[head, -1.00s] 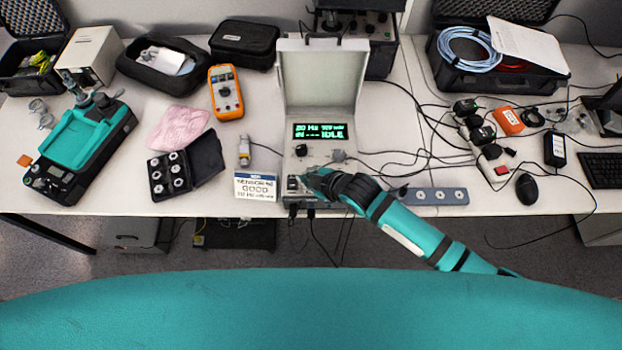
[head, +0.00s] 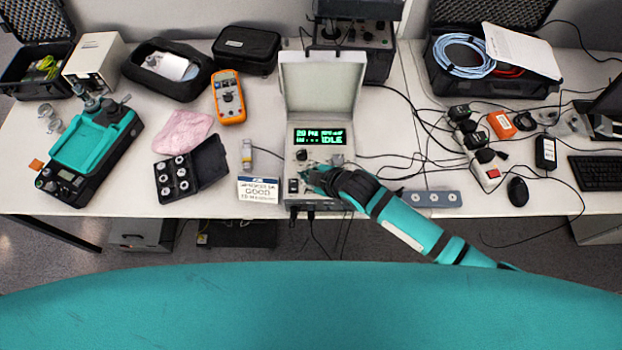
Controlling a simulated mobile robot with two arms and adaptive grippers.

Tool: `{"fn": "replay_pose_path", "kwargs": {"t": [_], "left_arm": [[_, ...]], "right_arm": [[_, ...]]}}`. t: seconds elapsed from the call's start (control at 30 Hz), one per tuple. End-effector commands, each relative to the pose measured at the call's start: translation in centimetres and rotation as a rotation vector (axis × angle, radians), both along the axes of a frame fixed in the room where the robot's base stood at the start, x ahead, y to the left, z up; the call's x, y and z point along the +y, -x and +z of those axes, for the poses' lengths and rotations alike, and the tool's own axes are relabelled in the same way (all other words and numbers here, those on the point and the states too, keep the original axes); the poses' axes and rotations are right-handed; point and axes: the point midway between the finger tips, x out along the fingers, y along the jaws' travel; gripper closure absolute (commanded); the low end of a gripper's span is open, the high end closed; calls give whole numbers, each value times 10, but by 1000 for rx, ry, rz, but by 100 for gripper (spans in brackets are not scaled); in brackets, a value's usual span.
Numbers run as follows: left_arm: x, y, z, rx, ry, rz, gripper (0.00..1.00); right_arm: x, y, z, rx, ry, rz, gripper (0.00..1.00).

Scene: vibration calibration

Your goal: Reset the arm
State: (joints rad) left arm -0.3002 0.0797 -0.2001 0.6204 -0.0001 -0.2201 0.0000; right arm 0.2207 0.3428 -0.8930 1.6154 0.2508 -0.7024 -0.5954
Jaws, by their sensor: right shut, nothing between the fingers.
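My right arm comes in from the lower right across the table's front edge. My right gripper (head: 312,180) is shut and empty, low over the front-left part of the panel of the calibrator case (head: 322,85). I cannot tell whether the fingertips touch the panel; the gripper hides part of it. The case lid stands open. Its display (head: 320,136) shows green text that includes "IDLE". My left gripper is not in view.
A sensor card (head: 258,190) and a small cylindrical sensor (head: 247,154) lie left of the case. A box of round parts (head: 190,168), a multimeter (head: 228,97) and a teal-topped device (head: 88,145) are farther left. A strip with round sockets (head: 432,199) lies right, among cables.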

Motion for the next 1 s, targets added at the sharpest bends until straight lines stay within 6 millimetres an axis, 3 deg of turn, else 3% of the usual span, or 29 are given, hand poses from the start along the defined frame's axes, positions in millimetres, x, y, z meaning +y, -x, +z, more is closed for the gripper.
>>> {"fn": "replay_pose_path", "kwargs": {"t": [0.03,0.23,0.83,1.0], "left_arm": [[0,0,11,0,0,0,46],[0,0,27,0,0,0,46],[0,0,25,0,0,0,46],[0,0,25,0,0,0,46]], "right_arm": [[0,0,10,0,1,1,100],[0,0,25,0,1,0,100],[0,1,25,4,-3,-4,100],[-2,26,40,99,-71,-126,100]]}}
